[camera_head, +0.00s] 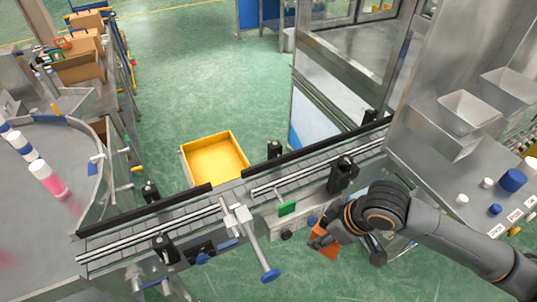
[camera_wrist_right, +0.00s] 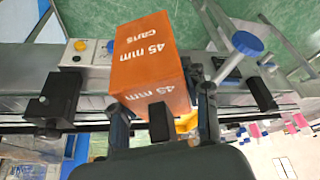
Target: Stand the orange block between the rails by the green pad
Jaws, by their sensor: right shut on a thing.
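My right gripper (camera_head: 322,232) is shut on the orange block (camera_head: 326,248) and holds it in front of the conveyor, off the rails. In the right wrist view the block (camera_wrist_right: 150,65) sits between the fingers of the gripper (camera_wrist_right: 163,112) and reads "45 mm cans". The green pad (camera_head: 288,208) is on the conveyor's front side, left of the block. The rails (camera_head: 285,185) run along the conveyor behind the pad; the stretch near the pad looks empty. My left gripper is not in view.
A lever with a blue knob (camera_head: 270,275) sticks out left of the block. Black clamps (camera_head: 342,175) stand along the conveyor. A yellow bin (camera_head: 232,142) lies behind it. A machine with metal hoppers (camera_head: 468,110) is at the right. A round table (camera_head: 70,150) with bottles is at the left.

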